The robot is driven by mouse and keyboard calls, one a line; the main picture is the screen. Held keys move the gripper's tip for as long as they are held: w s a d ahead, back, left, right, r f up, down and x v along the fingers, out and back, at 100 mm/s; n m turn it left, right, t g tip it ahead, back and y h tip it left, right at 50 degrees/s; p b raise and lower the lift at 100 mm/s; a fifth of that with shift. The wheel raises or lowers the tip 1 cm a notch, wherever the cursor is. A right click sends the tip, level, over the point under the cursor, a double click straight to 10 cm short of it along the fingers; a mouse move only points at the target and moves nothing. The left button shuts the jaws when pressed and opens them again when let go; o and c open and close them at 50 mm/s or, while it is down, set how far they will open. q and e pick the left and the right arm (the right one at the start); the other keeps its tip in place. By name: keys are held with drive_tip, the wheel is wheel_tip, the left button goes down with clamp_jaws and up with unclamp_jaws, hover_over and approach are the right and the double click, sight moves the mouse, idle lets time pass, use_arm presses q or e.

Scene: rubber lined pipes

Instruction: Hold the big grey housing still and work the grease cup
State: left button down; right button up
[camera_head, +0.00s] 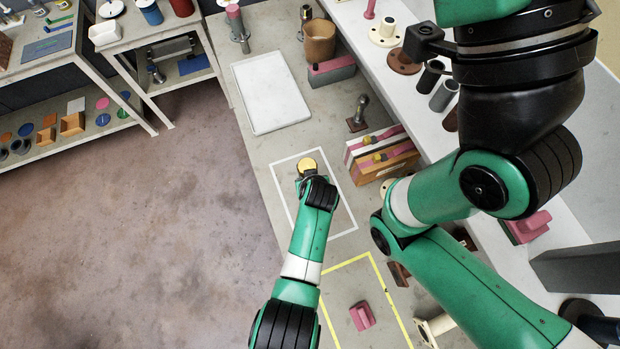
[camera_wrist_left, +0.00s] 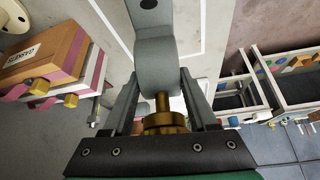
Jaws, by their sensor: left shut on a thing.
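The grey housing in the left wrist view (camera_wrist_left: 155,62) is rounded, with a flat arm that runs up out of the picture. The brass grease cup (camera_wrist_left: 164,120) has a stem and a wider ring, and sits between the housing and my gripper's palm. My left gripper (camera_wrist_left: 162,82) has one finger on each side of the housing and is shut on it. In the head view my left gripper (camera_head: 307,179) is over the white-outlined area. A gold round top (camera_head: 307,164) shows just past it; the housing is mostly hidden there. My right gripper is out of view.
A white tray (camera_head: 271,92) lies on the bench beyond. A pink block (camera_head: 362,315) lies inside the yellow outline. My right arm covers much of the right side.

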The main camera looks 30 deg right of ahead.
use_arm(q)
drive_tip(key=shift+f+b, duration=4.95)
drive_tip(key=shift+f, duration=0.05)
drive_tip(key=shift+r, duration=0.1)
